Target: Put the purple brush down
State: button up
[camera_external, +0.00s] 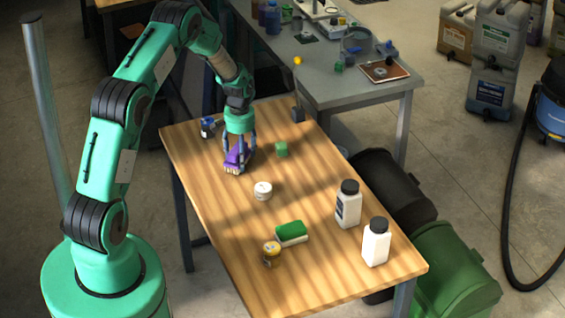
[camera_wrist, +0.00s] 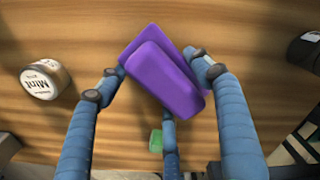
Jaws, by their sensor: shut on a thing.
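The purple brush (camera_external: 234,158) is at the far part of the wooden table (camera_external: 325,263) in the external view. My gripper (camera_external: 238,160) points down over the table and is shut on the brush. In the wrist view the brush (camera_wrist: 165,72) lies tilted between the blue fingers of my gripper (camera_wrist: 158,78), with the wood grain beneath it. I cannot tell whether the brush touches the table top.
A green cube (camera_external: 281,149) stands close to the right of my gripper. A white tin (camera_external: 263,191) stands nearer the camera. A blue-and-dark object (camera_external: 208,127) lies behind left. Two white bottles (camera_external: 348,205), a green-and-white sponge (camera_external: 291,233) and a yellow jar (camera_external: 271,253) occupy the near half.

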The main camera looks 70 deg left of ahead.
dwell(0.3)
jog(key=o, duration=1.2)
jog(key=shift+f, duration=0.15)
jog(key=shift+o, duration=0.2)
notch_tip(320, 180, up, 12)
jog(key=shift+r+p, duration=0.15)
jog(key=shift+p, duration=0.8)
